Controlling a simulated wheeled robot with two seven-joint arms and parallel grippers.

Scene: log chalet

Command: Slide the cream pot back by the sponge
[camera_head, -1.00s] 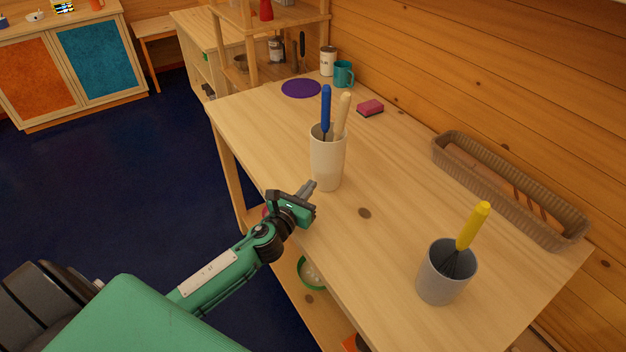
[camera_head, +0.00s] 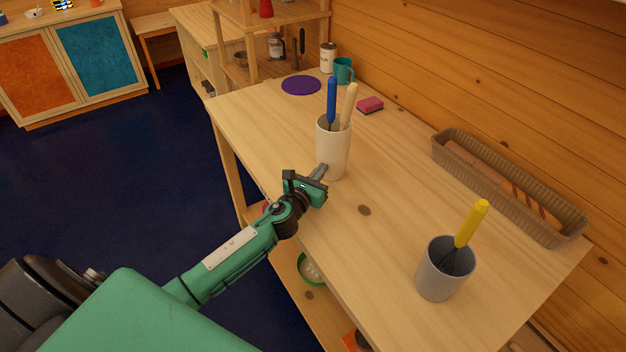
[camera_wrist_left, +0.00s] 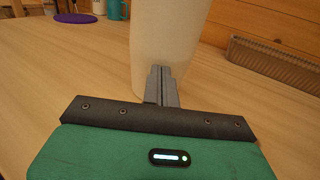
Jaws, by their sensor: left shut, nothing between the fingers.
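The cream pot (camera_head: 333,150) stands upright on the table, holding a blue-handled utensil (camera_head: 331,98) and a pale wooden-handled one (camera_head: 348,104). The dark pink sponge (camera_head: 370,105) lies behind it, near the log wall. My left gripper (camera_head: 320,173) is shut and empty, its fingertips at the near lower side of the pot. In the left wrist view the shut fingers (camera_wrist_left: 160,72) point at the pot's wall (camera_wrist_left: 168,35) and overlap it; they look to be touching it. The sponge does not show there. My right gripper is not in view.
A grey pot (camera_head: 437,277) with a yellow-handled whisk stands at the front right. A long wicker basket (camera_head: 455,163) with bread lies along the wall. A purple round mat (camera_head: 301,85), a teal mug (camera_head: 343,70) and a white canister (camera_head: 328,58) are at the back. The table between pot and sponge is clear.

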